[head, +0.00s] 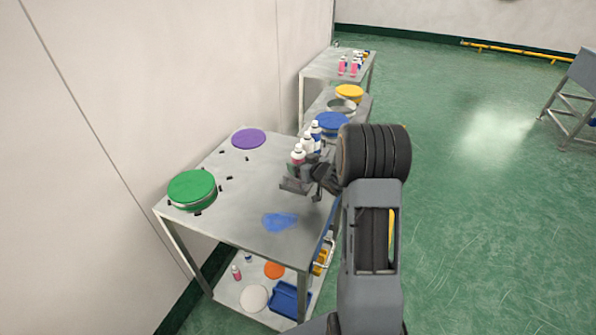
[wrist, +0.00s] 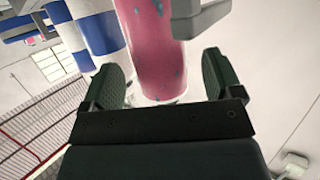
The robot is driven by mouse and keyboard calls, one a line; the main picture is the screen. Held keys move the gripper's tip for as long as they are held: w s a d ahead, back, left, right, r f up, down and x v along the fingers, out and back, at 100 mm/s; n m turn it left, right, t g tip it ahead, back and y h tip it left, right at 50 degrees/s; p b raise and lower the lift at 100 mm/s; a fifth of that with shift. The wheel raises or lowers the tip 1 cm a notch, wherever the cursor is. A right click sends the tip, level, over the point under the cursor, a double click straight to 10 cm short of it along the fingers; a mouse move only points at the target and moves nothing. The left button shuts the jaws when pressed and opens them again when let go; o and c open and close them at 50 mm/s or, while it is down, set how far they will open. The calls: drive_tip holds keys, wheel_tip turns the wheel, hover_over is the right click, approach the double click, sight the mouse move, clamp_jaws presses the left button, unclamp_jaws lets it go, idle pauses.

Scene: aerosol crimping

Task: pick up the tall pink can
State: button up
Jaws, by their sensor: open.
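In the wrist view a pink can (wrist: 152,45) with teal specks stands between the two green-padded fingers of my gripper (wrist: 160,82). The jaws are open, with a gap showing at each side of the can. In the head view a can with a white top (head: 298,155) at the front of a short row seems to be this pink one; its lower part is partly hidden. My gripper (head: 320,180) is beside this row at the right side of the grey table (head: 235,215).
Blue and white cans (wrist: 102,35) stand close to the pink one, at left in the wrist view. The table also holds a green round container (head: 192,188), a purple disc (head: 248,138), a blue patch (head: 280,221) and small dark pieces. Green floor (head: 480,230) is clear at right.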

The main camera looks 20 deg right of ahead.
drive_tip(key=shift+x, duration=1.3)
drive_tip(key=c, duration=1.2)
